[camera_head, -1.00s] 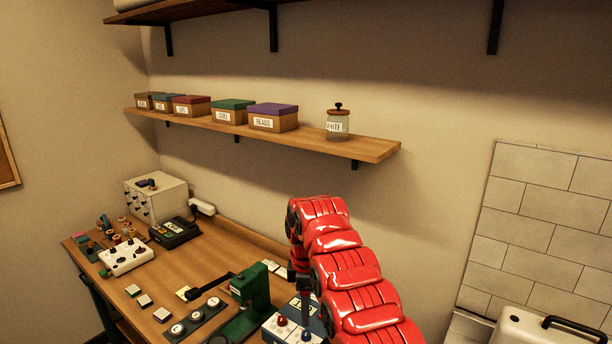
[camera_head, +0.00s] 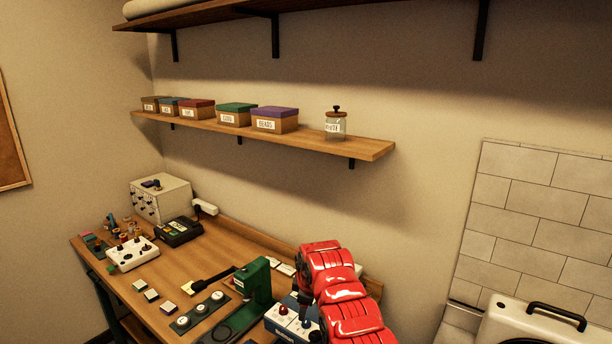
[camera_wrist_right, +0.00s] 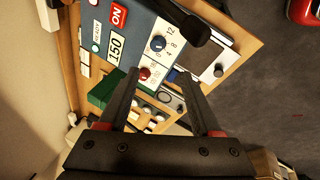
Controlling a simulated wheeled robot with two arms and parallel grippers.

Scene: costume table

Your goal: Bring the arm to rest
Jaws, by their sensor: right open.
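My right arm (camera_head: 345,293), with red segments, comes in from the bottom and hangs over the right end of the wooden worktable. In the head view its gripper is mostly hidden behind the arm. In the right wrist view my right gripper (camera_wrist_right: 160,77) is open, with nothing between its two dark fingers. Below the fingers is a blue and white machine (camera_wrist_right: 148,45) with an ON label, a 150 display and knobs. I cannot tell whether the fingers touch it. My left gripper is not in view.
A green press (camera_head: 255,290) stands close left of the arm, beside the blue and white machine (camera_head: 288,322). A control box (camera_head: 132,254) and a beige unit (camera_head: 160,199) stand farther left. A shelf (camera_head: 365,147) holds labelled boxes and a jar (camera_head: 336,124). The wall above the arm is clear.

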